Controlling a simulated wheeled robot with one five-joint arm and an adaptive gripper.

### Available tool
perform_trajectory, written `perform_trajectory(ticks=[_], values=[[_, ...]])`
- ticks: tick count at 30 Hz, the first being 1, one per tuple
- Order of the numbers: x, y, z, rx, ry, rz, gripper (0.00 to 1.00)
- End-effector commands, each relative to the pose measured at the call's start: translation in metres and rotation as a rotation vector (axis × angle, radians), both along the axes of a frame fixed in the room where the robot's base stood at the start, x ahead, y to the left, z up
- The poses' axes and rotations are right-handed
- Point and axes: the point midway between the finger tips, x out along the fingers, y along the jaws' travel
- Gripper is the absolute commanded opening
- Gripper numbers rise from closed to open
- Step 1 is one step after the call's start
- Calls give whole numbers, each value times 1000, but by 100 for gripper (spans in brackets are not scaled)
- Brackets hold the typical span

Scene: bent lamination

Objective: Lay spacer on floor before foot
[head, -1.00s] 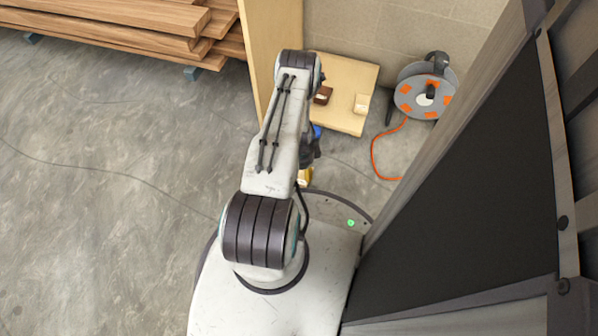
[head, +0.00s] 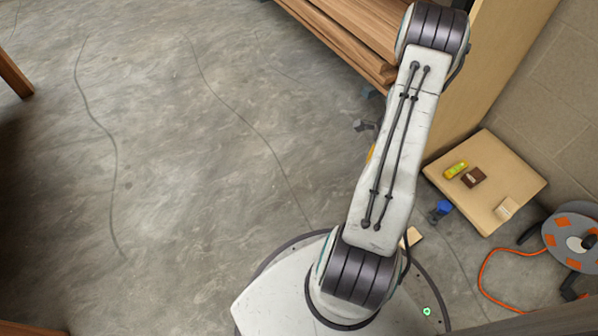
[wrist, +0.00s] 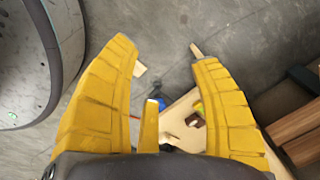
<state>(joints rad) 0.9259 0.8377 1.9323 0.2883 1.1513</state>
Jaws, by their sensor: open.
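My gripper (wrist: 166,55) has its yellow fingers spread wide, with nothing held between the tips. In the head view my arm hides it, except for a yellow bit (head: 371,152). A small pale wood piece, possibly the spacer, lies on the floor (head: 412,237) beside my base. It also shows in the wrist view (wrist: 139,69), close to the left fingertip. Another pale block (head: 507,208) and a dark brown block (head: 473,178) sit on a low wooden board (head: 487,216). I cannot tell which piece is the spacer, and I cannot make out the foot.
A yellow-green item (head: 456,170) lies on the board. A blue-topped object (head: 441,209) stands beside it. A cable reel (head: 572,240) with orange cord is at right. Stacked planks (head: 345,35) and an upright wooden panel (head: 490,75) stand behind. The floor at left is clear.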

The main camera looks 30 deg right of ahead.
Motion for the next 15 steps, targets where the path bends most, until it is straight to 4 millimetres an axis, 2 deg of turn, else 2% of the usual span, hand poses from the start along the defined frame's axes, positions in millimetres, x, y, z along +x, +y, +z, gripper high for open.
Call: perform_trajectory(ticks=[1, 4, 7, 11, 15], values=[[18, 18, 29, -15, -5, 118, 57], [38, 55, 73, -31, -4, 339, 57], [50, 97, 115, -49, -4, 561, 57], [53, 154, 162, -74, -4, 849, 57], [39, 213, 204, -104, -6, 1158, 57]])
